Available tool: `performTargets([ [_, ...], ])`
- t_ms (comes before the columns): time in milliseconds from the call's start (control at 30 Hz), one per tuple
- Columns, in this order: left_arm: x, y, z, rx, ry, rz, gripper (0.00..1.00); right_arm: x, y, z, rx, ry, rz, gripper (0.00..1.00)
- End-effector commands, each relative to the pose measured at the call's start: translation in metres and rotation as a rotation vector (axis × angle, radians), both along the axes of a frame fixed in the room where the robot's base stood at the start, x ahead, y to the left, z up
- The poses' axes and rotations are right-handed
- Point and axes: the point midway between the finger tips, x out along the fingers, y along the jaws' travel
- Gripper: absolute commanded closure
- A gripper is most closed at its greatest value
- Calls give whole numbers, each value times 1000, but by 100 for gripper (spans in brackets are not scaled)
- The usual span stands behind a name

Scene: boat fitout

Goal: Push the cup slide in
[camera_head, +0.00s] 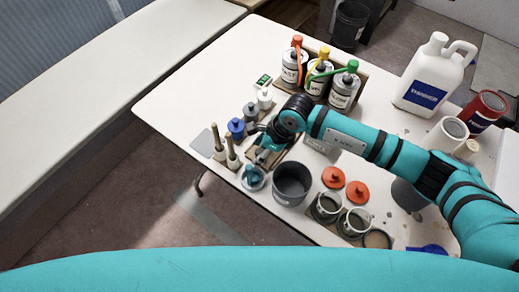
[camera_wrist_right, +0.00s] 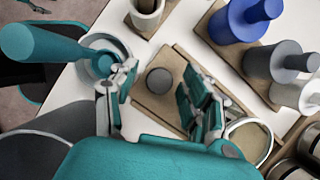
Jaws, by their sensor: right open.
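A flat brown wooden slide piece (camera_wrist_right: 152,104) with a round grey knob (camera_wrist_right: 159,81) lies on the white table in the right wrist view. A round cup with a pale rim (camera_wrist_right: 247,142) stands at its right end. My right gripper (camera_wrist_right: 157,88) is open, with one finger on each side of the knob; I cannot tell whether either touches it. In the head view my right gripper (camera_head: 266,147) hangs over the slide and hides most of it and the cup. My left gripper is not in view.
A pot with a teal handle (camera_head: 252,177) and a dark grey bucket (camera_head: 292,183) stand close to the gripper. Blue (camera_head: 236,129), grey and white bottles stand in a row beside it. Orange lids (camera_head: 333,177) and labelled cans (camera_head: 344,91) are further right.

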Motion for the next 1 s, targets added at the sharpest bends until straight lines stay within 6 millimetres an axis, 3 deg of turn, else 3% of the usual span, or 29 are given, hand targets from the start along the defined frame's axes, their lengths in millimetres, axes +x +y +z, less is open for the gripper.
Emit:
performTargets([
  [367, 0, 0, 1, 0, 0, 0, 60, 0, 2, -7, -1, 0, 1, 52],
  [733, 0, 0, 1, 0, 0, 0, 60, 1, 2, -6, 0, 0, 0, 99],
  [1000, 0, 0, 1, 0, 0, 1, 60, 1, 2, -6, 0, -1, 0, 100],
])
